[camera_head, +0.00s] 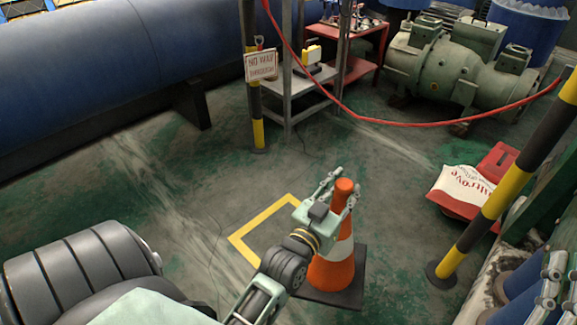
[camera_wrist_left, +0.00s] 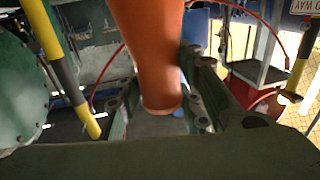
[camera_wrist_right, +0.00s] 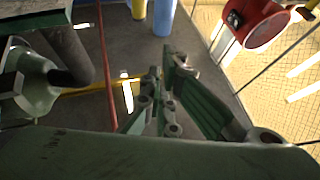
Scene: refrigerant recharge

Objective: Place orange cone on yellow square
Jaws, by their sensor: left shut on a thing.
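The orange cone (camera_head: 331,272) has a white band and a black square base. It stands roughly upright to the right of the yellow square (camera_head: 265,217), an outline painted on the green floor. Part of the outline is hidden behind my left arm and the cone. My left gripper (camera_head: 338,192) is shut on the cone near its top; the cone's orange top also shows between the fingers in the left wrist view (camera_wrist_left: 150,60). I cannot tell whether the base touches the floor. My right gripper (camera_wrist_right: 163,75) shows empty, its fingers together; part of it is at the head view's lower right edge.
A yellow-black post (camera_head: 480,225) stands at right by a red item with a white bag (camera_head: 460,187). Another post (camera_head: 257,115) with a sign (camera_head: 261,66) stands by a grey cart (camera_head: 290,85). A red hose (camera_head: 400,123) hangs across the back. Floor beyond the square is clear.

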